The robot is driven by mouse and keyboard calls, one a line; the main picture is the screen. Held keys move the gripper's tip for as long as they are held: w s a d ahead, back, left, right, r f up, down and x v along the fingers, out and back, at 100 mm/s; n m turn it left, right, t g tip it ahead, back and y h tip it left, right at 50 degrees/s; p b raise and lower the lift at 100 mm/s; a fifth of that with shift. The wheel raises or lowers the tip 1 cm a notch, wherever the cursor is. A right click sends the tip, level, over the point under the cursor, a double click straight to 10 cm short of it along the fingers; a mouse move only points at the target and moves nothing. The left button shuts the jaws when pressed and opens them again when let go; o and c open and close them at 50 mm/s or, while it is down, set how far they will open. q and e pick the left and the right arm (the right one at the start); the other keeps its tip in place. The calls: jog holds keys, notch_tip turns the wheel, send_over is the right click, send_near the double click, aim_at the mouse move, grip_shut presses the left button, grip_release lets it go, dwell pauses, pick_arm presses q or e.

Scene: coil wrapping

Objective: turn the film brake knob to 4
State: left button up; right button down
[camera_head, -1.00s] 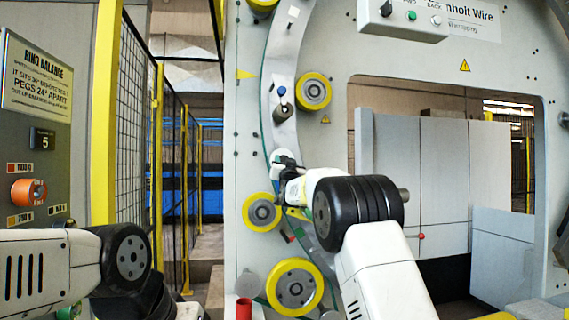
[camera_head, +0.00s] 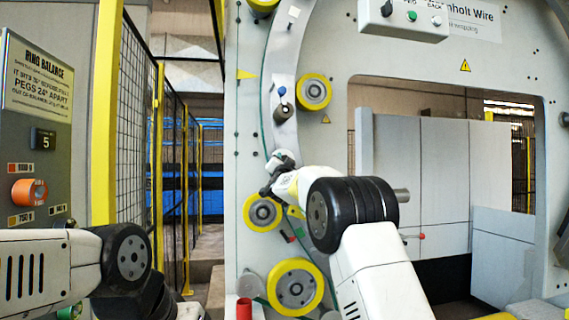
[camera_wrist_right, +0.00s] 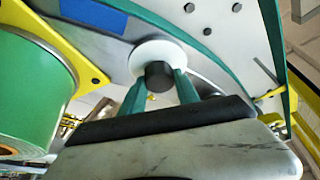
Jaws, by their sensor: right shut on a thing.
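The film brake knob is a small black knob (camera_wrist_right: 158,75) in front of a round white dial (camera_wrist_right: 150,53) on the machine's curved ring plate. My right gripper (camera_wrist_right: 160,88) has its two green fingers on either side of the knob, shut on it. No dial numbers or pointer can be read. In the head view the white dial (camera_head: 281,158) shows just beyond my right gripper (camera_head: 270,180), whose fingertips are too small to make out. My left arm comes in at the lower left, and its gripper is not visible.
Yellow-rimmed rollers (camera_head: 313,92) sit on the panel around the knob, with another below (camera_head: 295,287). A green roll (camera_wrist_right: 30,90) with a yellow flange is close on the left in the right wrist view. A peg panel (camera_head: 40,130) stands at far left.

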jog(key=c, duration=0.9)
grip_release()
jog(key=shift+s, duration=0.1)
jog(key=v, duration=0.7)
jog(key=shift+s, duration=0.35)
jog(key=shift+f, duration=0.1)
jog(key=s+d+f+n+g+y, duration=0.1)
jog(key=s+d+f+g, duration=0.3)
jog(key=s+f, duration=0.5)
jog(key=s+d+f+n+g+y, duration=0.1)
jog(key=s+d+f+n+g, duration=0.3)
jog(key=s+f, duration=0.6)
jog(key=s+d+f+n+g+y, duration=0.1)
jog(key=s+d+f+n+g, duration=0.2)
jog(key=s, duration=2.5)
jog(key=d+f+g, duration=0.3)
jog(key=f+g, duration=0.1)
jog(key=f, duration=0.3)
jog(key=shift+s+d+g, duration=0.25)
jog(key=shift+g, duration=0.05)
